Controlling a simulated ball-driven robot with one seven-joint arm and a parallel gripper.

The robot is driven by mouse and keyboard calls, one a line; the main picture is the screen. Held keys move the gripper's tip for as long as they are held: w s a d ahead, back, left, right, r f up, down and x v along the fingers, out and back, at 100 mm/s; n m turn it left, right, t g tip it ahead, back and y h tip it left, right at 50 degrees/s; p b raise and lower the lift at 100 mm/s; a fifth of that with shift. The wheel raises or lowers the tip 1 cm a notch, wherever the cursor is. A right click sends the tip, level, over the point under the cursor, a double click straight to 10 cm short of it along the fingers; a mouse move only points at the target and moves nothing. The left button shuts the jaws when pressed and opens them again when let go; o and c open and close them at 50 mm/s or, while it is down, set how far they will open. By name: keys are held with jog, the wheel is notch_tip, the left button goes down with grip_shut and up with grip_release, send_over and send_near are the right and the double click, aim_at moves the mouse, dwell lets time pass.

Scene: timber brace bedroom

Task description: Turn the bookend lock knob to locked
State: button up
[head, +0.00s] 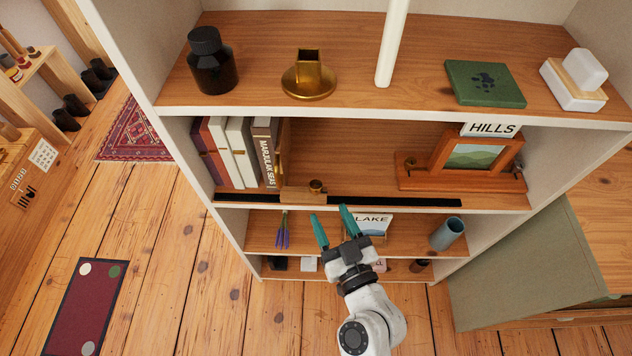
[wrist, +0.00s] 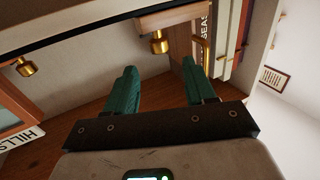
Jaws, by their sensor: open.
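The wooden bookend (head: 284,150) stands against the right end of a row of books on the middle shelf. A small brass lock knob (head: 316,186) sits at its foot, near the shelf's front edge. In the wrist view, which is upside down, the knob (wrist: 159,42) sticks out from the bookend's wooden base (wrist: 180,17). My gripper (head: 329,212) is open, with two teal fingers and nothing between them. It is just below and in front of the knob, apart from it. In the wrist view the knob appears beyond the gap between the fingertips (wrist: 160,68).
A black slotted rail (head: 395,202) runs along the shelf front. A wooden picture frame (head: 465,157) with a HILLS card stands right, with another brass knob (wrist: 26,67) on it. The lower shelf holds a LAKE card (head: 372,223) and blue-grey cup (head: 446,233). The shelf between bookend and frame is mostly clear.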

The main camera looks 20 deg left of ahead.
aim_at(318, 191)
jog(key=p+x, duration=0.2)
jog(key=x, duration=0.7)
jog(key=shift+p, duration=0.35)
jog(key=shift+c, duration=0.3)
jog(key=c, duration=0.9)
jog(key=shift+o, duration=0.2)
jog(key=shift+r, duration=0.1)
